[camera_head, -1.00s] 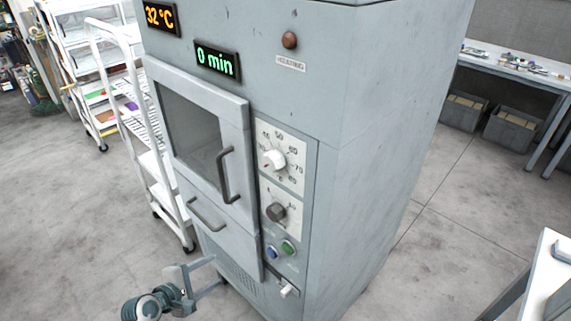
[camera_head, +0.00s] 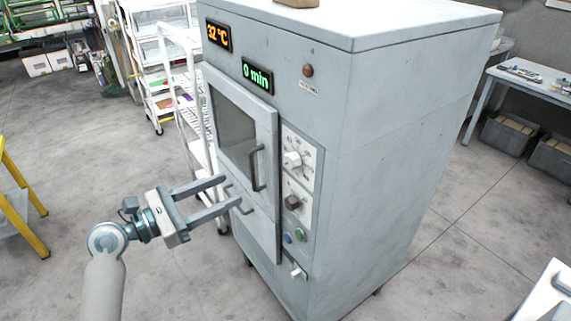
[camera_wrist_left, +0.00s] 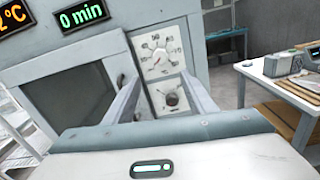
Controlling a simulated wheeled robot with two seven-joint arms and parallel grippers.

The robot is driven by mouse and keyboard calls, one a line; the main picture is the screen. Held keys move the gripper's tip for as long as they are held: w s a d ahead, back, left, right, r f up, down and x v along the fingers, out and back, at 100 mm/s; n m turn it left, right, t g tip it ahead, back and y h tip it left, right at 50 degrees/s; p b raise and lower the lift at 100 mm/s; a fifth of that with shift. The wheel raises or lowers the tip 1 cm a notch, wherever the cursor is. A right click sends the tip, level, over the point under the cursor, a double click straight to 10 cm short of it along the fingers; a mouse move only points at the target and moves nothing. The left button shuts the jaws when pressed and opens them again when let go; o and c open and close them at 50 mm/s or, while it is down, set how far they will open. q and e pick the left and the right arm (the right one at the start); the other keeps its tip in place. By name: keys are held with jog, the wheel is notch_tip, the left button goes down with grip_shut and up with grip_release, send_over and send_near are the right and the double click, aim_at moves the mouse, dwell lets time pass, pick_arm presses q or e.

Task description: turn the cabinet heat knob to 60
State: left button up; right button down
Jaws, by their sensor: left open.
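The grey cabinet (camera_head: 390,150) stands in the middle of the head view. Its white heat knob (camera_head: 292,160) sits on a scaled dial plate on the front, right of the door. In the left wrist view the heat knob (camera_wrist_left: 158,58) shows between my finger tips, with the dial numbers around it too small to read surely. A dark knob (camera_head: 292,202) is below it. The temperature display (camera_head: 218,36) reads 32 °C. My left gripper (camera_head: 232,190) is open and empty, in front of the cabinet's lower door, left of and apart from the knobs. My right gripper is out of view.
A white rack cart (camera_head: 190,90) stands left of the cabinet. Open floor lies to the left.

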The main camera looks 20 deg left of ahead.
pick_arm(q)
jog(key=shift+d, duration=0.1)
jog(key=p, duration=0.6)
send_near(288, 163)
jog(key=x, duration=0.7)
jog(key=shift+w+d+r, duration=0.1)
jog(key=shift+w+d, duration=0.1)
jog(key=shift+w, duration=0.05)
jog(key=shift+w+d, duration=0.45)
jog(key=shift+w, duration=0.1)
jog(key=c, duration=1)
